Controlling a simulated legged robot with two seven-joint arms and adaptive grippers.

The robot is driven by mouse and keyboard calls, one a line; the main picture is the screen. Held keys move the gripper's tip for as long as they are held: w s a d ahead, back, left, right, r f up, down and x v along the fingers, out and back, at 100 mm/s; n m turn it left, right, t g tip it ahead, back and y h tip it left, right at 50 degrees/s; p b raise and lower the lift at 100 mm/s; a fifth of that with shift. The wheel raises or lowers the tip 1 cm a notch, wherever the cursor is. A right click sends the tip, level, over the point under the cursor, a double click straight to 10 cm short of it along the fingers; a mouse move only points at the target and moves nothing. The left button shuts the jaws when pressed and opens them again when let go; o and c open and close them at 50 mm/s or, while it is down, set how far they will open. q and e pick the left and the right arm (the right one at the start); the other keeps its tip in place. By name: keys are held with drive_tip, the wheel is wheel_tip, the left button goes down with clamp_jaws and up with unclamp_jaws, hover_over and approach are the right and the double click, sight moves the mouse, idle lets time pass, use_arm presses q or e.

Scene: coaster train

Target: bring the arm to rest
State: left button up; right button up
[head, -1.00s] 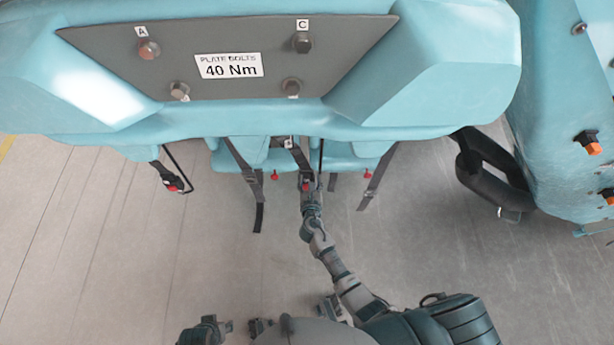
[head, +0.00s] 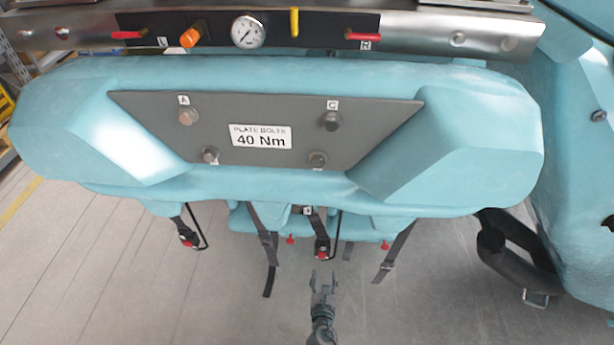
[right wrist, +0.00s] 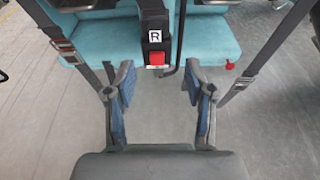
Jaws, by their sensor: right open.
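My right gripper (head: 323,283) is at the lower middle of the head view, below the teal coaster seats. It is open and empty. In the right wrist view the two blue-padded fingers of my right gripper (right wrist: 163,92) stand apart. Beyond them, a black buckle with a red button (right wrist: 156,58) and a white R label hangs between the fingers in the picture, not held. The same buckle shows in the head view (head: 322,250), just above the gripper. My left gripper is not in view.
A teal car body with a grey plate (head: 375,130) spans the head view. Above it is a metal rail with a pressure gauge (head: 247,31) and red handles. Straps (head: 394,252) hang from the seats. A black padded loop (head: 515,250) is at right. Open floor (head: 130,290) lies below.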

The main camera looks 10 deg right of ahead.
drive_tip(key=s+d+f+m+g+y+p, duration=0.1)
drive_tip(key=s+d+f+m+g+p, duration=0.15)
drive_tip(key=s+f+m, duration=0.35)
drive_tip(key=s+d+f+m+g+p, duration=0.1)
drive_tip(key=s+d+f+m+g, duration=0.1)
drive_tip(key=s+f+m+g, duration=0.4)
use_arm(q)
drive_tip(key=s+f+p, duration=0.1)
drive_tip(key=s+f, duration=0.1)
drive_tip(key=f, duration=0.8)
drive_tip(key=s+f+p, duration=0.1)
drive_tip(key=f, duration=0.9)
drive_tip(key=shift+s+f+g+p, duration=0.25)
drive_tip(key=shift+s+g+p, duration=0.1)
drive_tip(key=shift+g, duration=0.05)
use_arm(e)
drive_tip(key=s+d+f+m+g+y, duration=0.1)
drive_tip(key=s+f+m+g, duration=0.1)
drive_tip(key=s+f+m, duration=0.4)
drive_tip(key=s+d+f+m+g+y, duration=0.1)
drive_tip(key=s+f+m, duration=0.5)
drive_tip(key=s+m, duration=0.6)
drive_tip(key=shift+s+d+f+g+y, duration=0.15)
drive_tip(key=shift+s+f+g+y, duration=0.15)
drive_tip(key=shift+g+y, duration=0.4)
